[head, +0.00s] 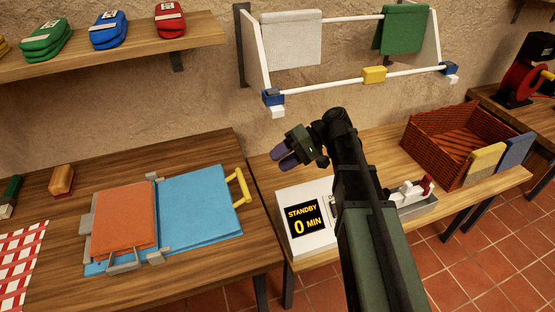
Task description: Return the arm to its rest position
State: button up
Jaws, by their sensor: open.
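My gripper (287,154) is near the middle of the head view, at the end of my raised, dark green and black arm. Its purple fingertips point left and down, and nothing shows between them. It hangs in the air, apart from the tables and the wall rack in the picture. My forearm comes up from the bottom edge and hides part of the right table and of the white device behind it.
A white device (284,224) reads "STANDBY 0 MIN". Left of it lie a blue board (205,190) with a yellow handle and an orange slab (123,215). A wicker basket (430,146) stands right. A wall rack (340,85) and a shelf (110,48) are above.

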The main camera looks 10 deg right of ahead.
dwell(0.4)
jog(key=f+h, duration=0.1)
jog(key=s+d+f+m+t+h, duration=0.1)
jog(key=s+d+f+m+h, duration=0.1)
jog(key=f, duration=0.1)
jog(key=shift+d+h, duration=0.15)
jog(key=shift+h, duration=0.15)
jog(key=s+d+r+t+h+p, duration=0.1)
jog(key=s+d+h+p, duration=0.5)
jog(key=s+h, duration=0.2)
jog(key=shift+s+r+m+t, duration=0.2)
jog(key=shift+s+m+t, duration=0.1)
jog(key=shift+s+t, duration=0.15)
jog(key=shift+a, duration=0.1)
jog(key=shift+c, duration=0.2)
dwell(0.9)
